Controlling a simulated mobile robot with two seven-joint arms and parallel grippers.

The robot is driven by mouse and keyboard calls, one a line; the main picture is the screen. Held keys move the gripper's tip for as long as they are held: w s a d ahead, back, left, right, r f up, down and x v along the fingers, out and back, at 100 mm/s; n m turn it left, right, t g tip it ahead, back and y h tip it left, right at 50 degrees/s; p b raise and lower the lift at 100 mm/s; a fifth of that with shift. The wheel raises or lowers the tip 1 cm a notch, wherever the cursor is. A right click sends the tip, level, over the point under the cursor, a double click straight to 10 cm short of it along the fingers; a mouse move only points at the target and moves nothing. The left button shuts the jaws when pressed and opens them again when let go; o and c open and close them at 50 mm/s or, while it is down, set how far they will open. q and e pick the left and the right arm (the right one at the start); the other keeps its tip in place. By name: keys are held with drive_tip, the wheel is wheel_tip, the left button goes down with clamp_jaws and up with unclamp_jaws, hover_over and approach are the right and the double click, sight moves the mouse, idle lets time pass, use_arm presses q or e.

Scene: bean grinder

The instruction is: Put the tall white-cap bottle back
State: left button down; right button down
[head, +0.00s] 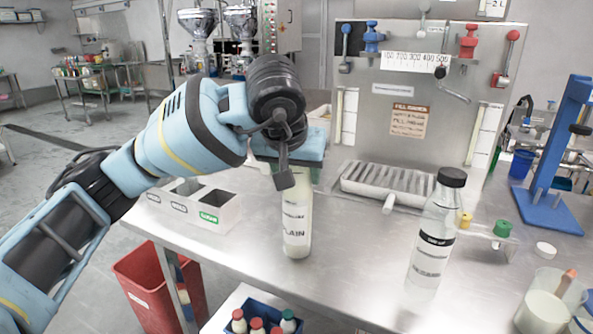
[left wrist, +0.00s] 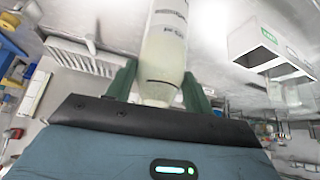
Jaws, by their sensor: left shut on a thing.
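A tall pale bottle (head: 296,228) with a white label reading "PLAIN" is upright over the steel table, left of the middle. My left gripper (head: 294,174) comes down from above and is shut on its upper part. The gripper and wrist hide the bottle's cap in the head view. In the left wrist view the bottle (left wrist: 166,48) sits between the two green fingers (left wrist: 158,88). I cannot tell whether its base touches the table or hangs just above. My right gripper is not in view.
A clear black-capped bottle (head: 433,230) stands to the right. A white sectioned box (head: 205,214) is at left, a slotted metal tray (head: 390,185) behind. A beaker (head: 545,308) is front right. A blue crate (head: 262,306) with several capped bottles sits below the front edge.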

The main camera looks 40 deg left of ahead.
use_arm(q)
drive_tip(key=c, duration=0.6)
unclamp_jaws()
drive_tip(key=shift+r, duration=0.2)
drive_tip(key=p+v, duration=0.3)
drive_tip(key=v, duration=0.9)
drive_tip(key=shift+f, duration=0.1)
drive_tip(key=shift+f, duration=0.1)
